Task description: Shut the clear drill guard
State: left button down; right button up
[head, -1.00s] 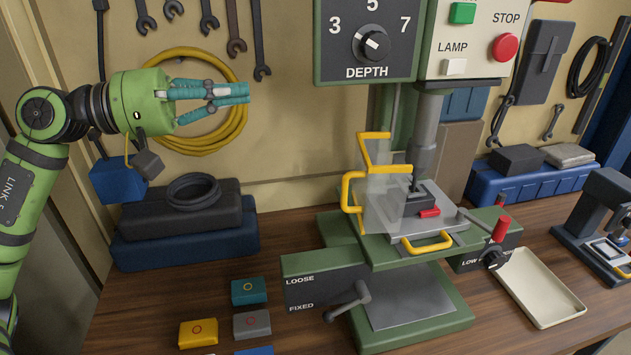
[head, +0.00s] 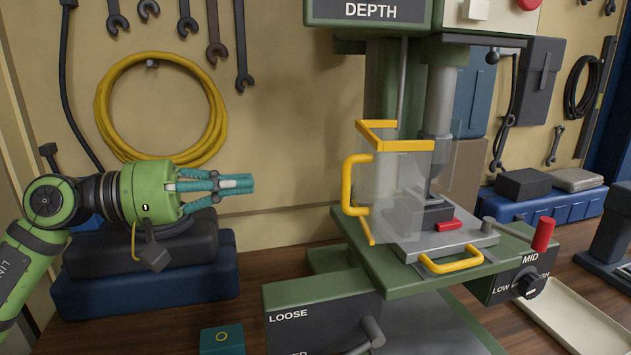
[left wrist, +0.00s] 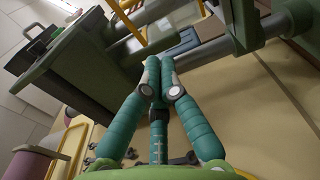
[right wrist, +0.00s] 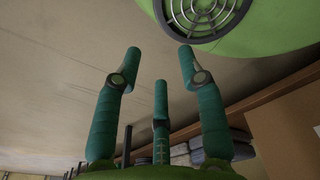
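The clear drill guard (head: 385,195) is a see-through panel with yellow edge bars and a yellow handle (head: 348,186) on its left side. It stands at the left of the drill spindle (head: 437,110), over the green press table. I cannot tell its exact hinge angle. My left gripper (head: 250,184) is left of the handle, apart from it, with its teal fingers drawn together and empty. In the left wrist view its fingertips (left wrist: 159,66) meet, with yellow bars beyond. My right gripper (right wrist: 160,52) shows only in the right wrist view, fingers spread and empty.
A grey plate with a yellow front handle (head: 452,262) and a red piece (head: 449,225) lies on the press table. A red-tipped lever (head: 543,234) stands at its right. A cream tray (head: 575,320) is at lower right. Stacked cases (head: 150,285) stand below my left gripper.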

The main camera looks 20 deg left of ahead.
aim_at(373, 179)
pick_arm(q)
jog(key=s+d+p+x, duration=0.1)
jog(key=s+p+x, duration=0.1)
jog(key=p+x, duration=0.6)
jog(key=x, duration=0.3)
jog(key=shift+s, duration=0.15)
